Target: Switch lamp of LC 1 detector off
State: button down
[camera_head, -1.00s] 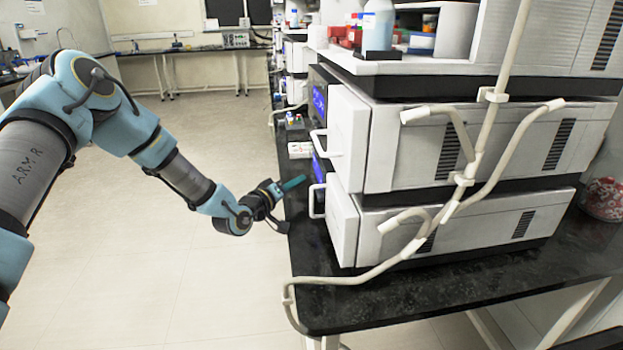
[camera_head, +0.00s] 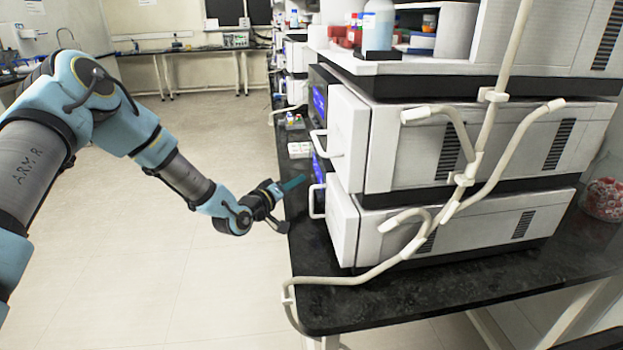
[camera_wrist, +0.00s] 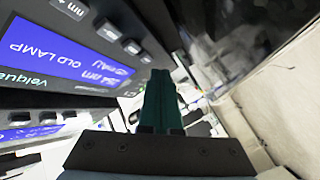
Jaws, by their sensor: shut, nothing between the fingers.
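In the wrist view, a dark instrument panel with a lit blue display (camera_wrist: 60,52) lies at the upper left. Several small grey buttons (camera_wrist: 131,47) line the panel edge beside the display. My gripper (camera_wrist: 160,77) has teal fingers, closed together and empty, just beyond the button row in this view; I see no clear contact. In the head view my gripper (camera_head: 292,184) is beside the front of the stacked instruments, near a blue display (camera_head: 318,168). Which button is the lamp switch cannot be told.
A second blue display (camera_wrist: 30,133) shows lower left in the wrist view. In the head view, white instruments (camera_head: 480,150) stand stacked on a black bench (camera_head: 430,295), with a front handle (camera_head: 317,201) and pale tubing (camera_head: 375,272) near my gripper. Open floor (camera_head: 170,270) lies left of the bench.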

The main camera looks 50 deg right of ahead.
jog(key=shift+s+d+b, duration=0.25)
jog(key=shift+d+b, duration=0.05)
jog(key=shift+s+d, duration=0.25)
jog(key=shift+d, duration=0.1)
dwell(0.9)
dwell(0.4)
jog(key=shift+w+a+b, duration=0.3)
jog(key=shift+w+a, duration=0.2)
jog(key=shift+a, duration=0.15)
jog(key=shift+w+a, duration=0.8)
jog(key=shift+a, duration=0.2)
jog(key=shift+w+a, duration=0.8)
jog(key=shift+a, duration=0.15)
